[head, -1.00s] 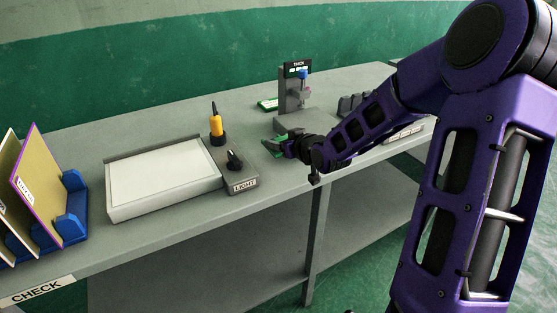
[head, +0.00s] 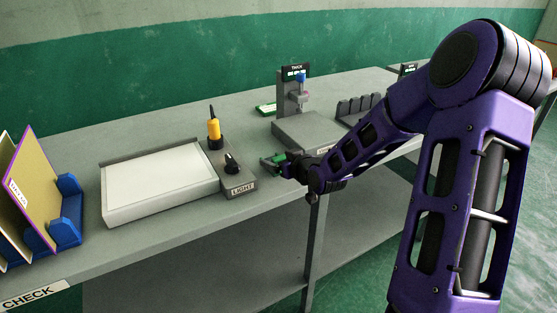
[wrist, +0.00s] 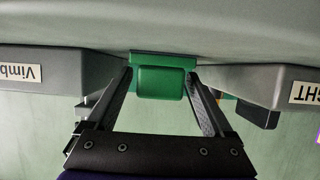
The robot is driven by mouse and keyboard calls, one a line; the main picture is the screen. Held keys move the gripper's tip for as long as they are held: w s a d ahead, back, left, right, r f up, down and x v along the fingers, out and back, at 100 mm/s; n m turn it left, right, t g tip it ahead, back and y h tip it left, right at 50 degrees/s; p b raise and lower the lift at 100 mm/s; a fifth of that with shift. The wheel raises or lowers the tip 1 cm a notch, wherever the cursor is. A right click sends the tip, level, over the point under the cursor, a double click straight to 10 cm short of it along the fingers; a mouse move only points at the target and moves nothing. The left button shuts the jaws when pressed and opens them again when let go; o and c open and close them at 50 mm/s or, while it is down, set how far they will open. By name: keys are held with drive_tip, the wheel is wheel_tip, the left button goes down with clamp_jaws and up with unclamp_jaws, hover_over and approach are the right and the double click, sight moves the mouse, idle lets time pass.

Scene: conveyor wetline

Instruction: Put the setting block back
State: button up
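A green block (wrist: 165,82), which I take to be the setting block, sits between the two fingers of my gripper (wrist: 162,75) in the wrist view. The fingertips close on its sides. In the head view my gripper (head: 277,161) holds the green block (head: 274,160) near the bench's front edge, between the light box and the thickness gauge (head: 294,92). A flat green and white piece (head: 265,109) lies on the bench left of the gauge. The block's underside is hidden.
The light control box (head: 232,180) with a black knob, a yellow-handled tool (head: 213,130) and a white light panel (head: 160,182) stand to the left. A grey slotted rack (head: 357,107) stands right of the gauge. A blue holder (head: 68,215) with boards is far left.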

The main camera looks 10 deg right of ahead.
drive_tip(key=shift+s+d+r+p, duration=0.1)
drive_tip(key=shift+s+r+p, duration=0.05)
drive_tip(key=shift+r+p, duration=0.2)
drive_tip(key=p+v, duration=0.2)
drive_tip(key=v, duration=0.9)
drive_tip(key=shift+s, duration=0.3)
drive_tip(key=shift+d, duration=0.1)
